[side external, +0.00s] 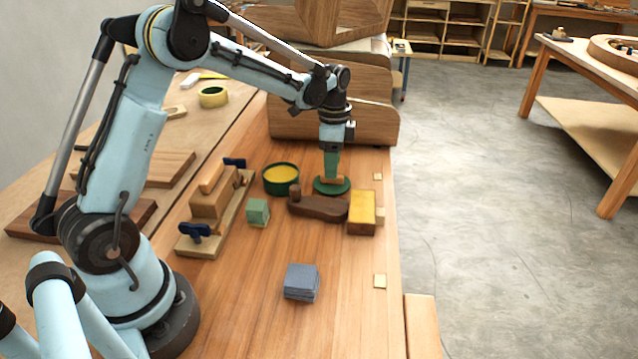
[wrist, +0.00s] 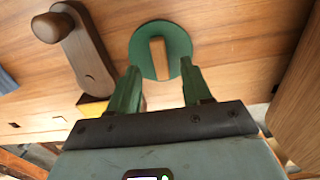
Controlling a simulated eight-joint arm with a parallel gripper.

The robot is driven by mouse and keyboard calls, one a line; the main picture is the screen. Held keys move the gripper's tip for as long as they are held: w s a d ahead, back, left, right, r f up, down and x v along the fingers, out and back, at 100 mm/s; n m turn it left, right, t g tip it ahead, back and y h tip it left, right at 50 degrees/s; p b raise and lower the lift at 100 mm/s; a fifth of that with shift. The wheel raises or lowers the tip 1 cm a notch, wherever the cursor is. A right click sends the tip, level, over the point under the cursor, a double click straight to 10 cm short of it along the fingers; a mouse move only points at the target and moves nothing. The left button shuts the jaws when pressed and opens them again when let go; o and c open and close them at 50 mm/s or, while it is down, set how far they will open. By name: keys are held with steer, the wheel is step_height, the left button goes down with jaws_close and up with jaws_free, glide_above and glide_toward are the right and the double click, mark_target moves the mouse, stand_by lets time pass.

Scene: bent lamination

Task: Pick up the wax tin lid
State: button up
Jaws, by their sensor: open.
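The wax tin lid (side external: 341,187) is a flat green disc with a wooden bar handle across its top. It lies on the bench near the right edge. In the wrist view the lid (wrist: 176,45) is just beyond the fingertips, with its wooden handle upright in the picture between them. My gripper (wrist: 158,78) has green fingers and is open, with nothing between the pads. In the side view my gripper (side external: 332,174) points down over the lid, close to its handle. Whether the fingers touch the lid cannot be told.
The green tin (side external: 268,190) with yellow wax stands left of the lid. Large bent wood pieces (side external: 385,125) stand behind. The front bench around the grey-blue stack (side external: 301,282) is mostly clear.

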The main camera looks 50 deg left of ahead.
steer(key=shift+f, duration=1.35)
steer(key=shift+c, duration=0.5)
jaws_close()
steer(key=shift+r, duration=0.1)
